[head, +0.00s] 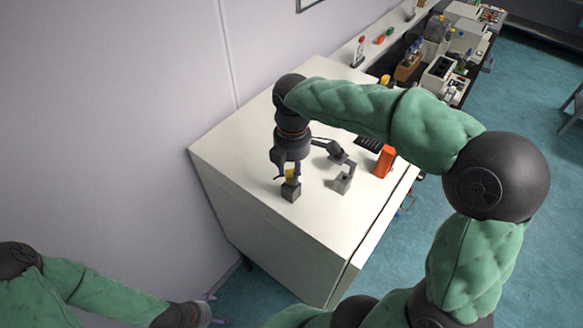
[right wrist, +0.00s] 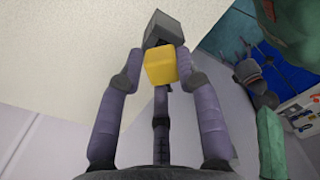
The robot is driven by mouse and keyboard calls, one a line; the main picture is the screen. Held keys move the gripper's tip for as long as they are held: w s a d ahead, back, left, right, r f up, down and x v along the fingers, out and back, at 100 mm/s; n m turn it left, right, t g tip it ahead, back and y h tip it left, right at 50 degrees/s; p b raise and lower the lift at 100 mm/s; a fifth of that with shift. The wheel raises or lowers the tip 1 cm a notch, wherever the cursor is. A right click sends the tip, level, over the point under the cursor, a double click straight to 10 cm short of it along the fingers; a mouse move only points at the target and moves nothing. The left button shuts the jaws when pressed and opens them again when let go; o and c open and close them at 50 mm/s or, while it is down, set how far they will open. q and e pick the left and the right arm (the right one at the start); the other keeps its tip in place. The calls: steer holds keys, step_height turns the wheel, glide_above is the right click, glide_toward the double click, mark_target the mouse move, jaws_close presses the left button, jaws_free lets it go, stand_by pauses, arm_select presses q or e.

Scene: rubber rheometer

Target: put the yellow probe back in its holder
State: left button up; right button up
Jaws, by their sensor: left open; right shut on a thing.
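The yellow probe (head: 290,175) is between the fingers of my right gripper (head: 288,172) over the white bench top. My left gripper (head: 216,309) is open and empty, low at the bottom, away from the bench.
A second grey stand (head: 343,181) is to the right of the grey block, with a dark device (head: 334,150) behind it. An orange object (head: 384,161) stands near the bench's right edge. The front-left of the white bench (head: 250,200) is clear. Lab equipment lines the back.

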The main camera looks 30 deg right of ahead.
steer(key=shift+f+b, duration=0.7)
steer(key=shift+f, duration=0.35)
steer(key=o, duration=1.2)
steer(key=shift+r, duration=0.15)
steer(key=shift+r+p, duration=2.1)
steer(key=shift+r, duration=0.35)
steer(key=shift+s+f, duration=0.1)
